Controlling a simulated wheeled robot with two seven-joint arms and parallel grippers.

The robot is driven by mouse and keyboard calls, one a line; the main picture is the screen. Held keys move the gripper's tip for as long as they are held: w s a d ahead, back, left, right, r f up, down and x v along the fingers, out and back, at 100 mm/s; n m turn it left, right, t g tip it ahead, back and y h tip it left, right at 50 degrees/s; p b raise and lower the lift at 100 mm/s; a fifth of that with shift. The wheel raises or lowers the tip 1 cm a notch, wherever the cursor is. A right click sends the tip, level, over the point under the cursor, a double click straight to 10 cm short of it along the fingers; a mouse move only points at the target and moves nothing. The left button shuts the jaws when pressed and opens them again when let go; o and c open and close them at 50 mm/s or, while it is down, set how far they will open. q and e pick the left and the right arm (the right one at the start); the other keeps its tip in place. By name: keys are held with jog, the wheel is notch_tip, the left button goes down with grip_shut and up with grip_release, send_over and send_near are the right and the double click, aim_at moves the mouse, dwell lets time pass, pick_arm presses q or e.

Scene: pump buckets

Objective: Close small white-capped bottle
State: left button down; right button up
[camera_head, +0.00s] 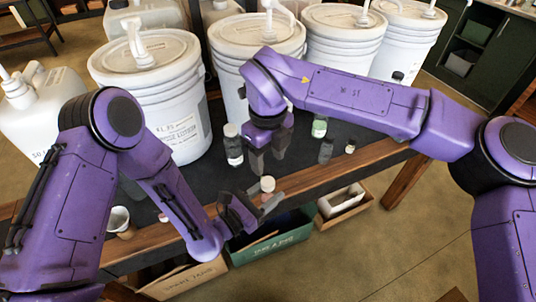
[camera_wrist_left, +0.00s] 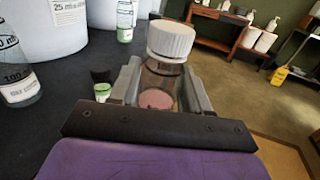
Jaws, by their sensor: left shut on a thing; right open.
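The small bottle with a ribbed white cap (camera_head: 267,184) is in my left gripper (camera_head: 264,205). In the left wrist view the white cap (camera_wrist_left: 171,40) sits at the top of the clear brownish bottle (camera_wrist_left: 160,82), slightly tilted, with something pinkish low inside. The left fingers (camera_wrist_left: 158,92) are shut on the bottle's sides, above the table's front edge. I cannot tell whether the cap is tight. My right gripper (camera_head: 269,152) is open and empty, pointing down just above and behind the cap, apart from it.
Large white pump buckets (camera_head: 165,95) line the back of the dark table (camera_head: 205,172). A clear bottle with a white label (camera_head: 233,147) stands left of my right gripper; other small bottles (camera_head: 326,150) stand right. A cup (camera_head: 120,221) is at front left. Bins (camera_head: 270,240) sit below the edge.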

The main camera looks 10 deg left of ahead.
aim_at(268, 181)
jog(key=shift+n, duration=0.3)
jog(key=shift+f, duration=0.1)
notch_tip(268, 181, down, 8)
jog(key=shift+r, duration=0.1)
dwell(0.4)
grip_shut()
jog(key=shift+o, duration=0.7)
grip_release()
